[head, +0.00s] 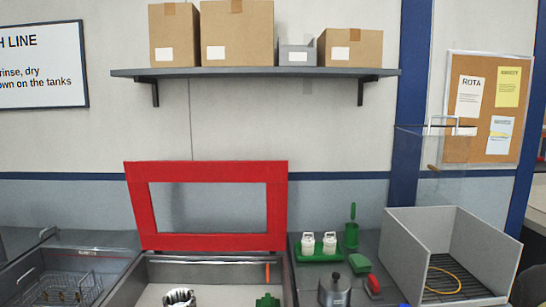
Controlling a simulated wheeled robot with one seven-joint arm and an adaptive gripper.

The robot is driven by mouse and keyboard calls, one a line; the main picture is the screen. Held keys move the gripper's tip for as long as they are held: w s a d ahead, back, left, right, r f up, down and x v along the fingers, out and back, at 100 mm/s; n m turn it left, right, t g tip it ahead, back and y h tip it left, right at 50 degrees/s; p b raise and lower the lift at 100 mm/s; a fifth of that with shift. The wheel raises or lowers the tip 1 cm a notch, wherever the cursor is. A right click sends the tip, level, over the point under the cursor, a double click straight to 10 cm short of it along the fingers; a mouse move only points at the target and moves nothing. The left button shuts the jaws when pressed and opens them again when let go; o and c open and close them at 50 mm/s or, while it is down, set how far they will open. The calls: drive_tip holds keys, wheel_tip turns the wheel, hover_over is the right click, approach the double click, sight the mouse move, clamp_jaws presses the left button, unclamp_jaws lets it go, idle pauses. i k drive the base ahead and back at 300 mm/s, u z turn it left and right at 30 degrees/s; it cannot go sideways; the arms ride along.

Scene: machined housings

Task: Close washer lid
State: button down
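The likely washer lid is a red frame with a window (207,171), in the head view left of centre. It stands upright, open, along the back edge of a metal tank (205,259). The tank's front is cut off by the picture's bottom edge. Inside it are a shiny ring-shaped machined part (179,298) and a small green item (267,301). A thin orange piece (267,272) shows at the tank's back right. My gripper is not in view, so its state is hidden.
Left is another tank with a wire basket (62,289). Right are a green tray with two white bottles (318,245), a green brush (352,228), a metal can (335,290), a red-and-green item (373,284) and an open grey box (480,240) with a raised clear panel. A shelf (255,72) holds boxes above.

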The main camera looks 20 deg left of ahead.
sight(138, 174)
drive_tip(key=u, duration=0.4)
drive_tip(key=i, duration=0.7)
drive_tip(key=u, duration=0.65)
